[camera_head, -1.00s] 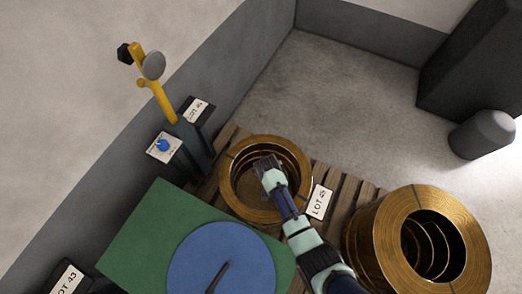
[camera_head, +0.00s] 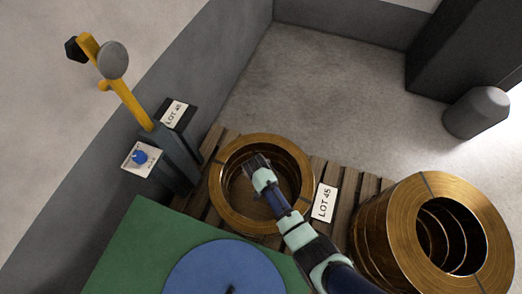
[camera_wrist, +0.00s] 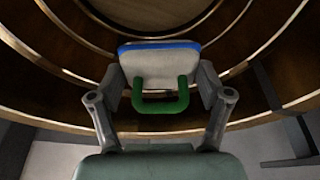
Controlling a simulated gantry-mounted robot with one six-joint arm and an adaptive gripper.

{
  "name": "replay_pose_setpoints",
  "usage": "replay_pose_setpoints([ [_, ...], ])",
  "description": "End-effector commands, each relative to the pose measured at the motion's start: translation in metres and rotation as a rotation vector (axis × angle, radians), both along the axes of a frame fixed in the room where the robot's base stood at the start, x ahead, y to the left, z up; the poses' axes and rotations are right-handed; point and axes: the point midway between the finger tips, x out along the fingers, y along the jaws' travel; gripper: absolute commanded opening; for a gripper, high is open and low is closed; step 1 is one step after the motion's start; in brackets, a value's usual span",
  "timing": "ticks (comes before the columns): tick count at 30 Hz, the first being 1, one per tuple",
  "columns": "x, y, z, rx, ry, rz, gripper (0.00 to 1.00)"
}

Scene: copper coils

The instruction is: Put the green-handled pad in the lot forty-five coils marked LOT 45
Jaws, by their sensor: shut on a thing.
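The LOT 45 coils (camera_head: 222,205) are a stack of copper rings on a wooden pallet, with a white LOT 45 card (camera_head: 325,202) at their right. My gripper (camera_head: 258,172) is over the stack's round opening in the head view. In the wrist view, my gripper (camera_wrist: 160,92) is shut on the pad (camera_wrist: 158,66), a pale block with a blue edge and a green handle (camera_wrist: 160,108). Coil walls curve around and beyond the pad there. Whether the pad touches a coil I cannot tell. In the head view the pad is not clearly seen.
A second copper coil stack (camera_head: 408,230) stands at the right. A green board (camera_head: 140,240) with a blue disc (camera_head: 225,270) is at the front left. A post with a yellow arm (camera_head: 125,100) and a blue knob (camera_head: 139,157) stands by the wall. Bare floor lies behind.

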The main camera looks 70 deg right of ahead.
Motion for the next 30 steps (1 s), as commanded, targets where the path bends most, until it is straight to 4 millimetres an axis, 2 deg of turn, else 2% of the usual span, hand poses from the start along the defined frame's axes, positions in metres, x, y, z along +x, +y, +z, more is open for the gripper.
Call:
replay_pose_setpoints([
  [2, 0.000, 0.000, -0.005, 0.000, 0.000, 0.000, 0.39],
  [4, 0.000, 0.000, -0.021, 0.002, 0.002, 0.000, 0.39],
  [12, 0.000, 0.000, -0.111, 0.001, 0.002, 0.001, 0.39],
  [15, 0.000, 0.000, -0.137, 0.001, 0.001, 0.000, 0.39],
  [19, 0.000, 0.000, -0.155, -0.001, 0.000, 0.000, 0.39],
  [26, 0.000, 0.000, -0.161, 0.000, 0.000, 0.000, 0.39],
  [30, 0.000, 0.000, -0.189, 0.001, 0.000, 0.000, 0.39],
])
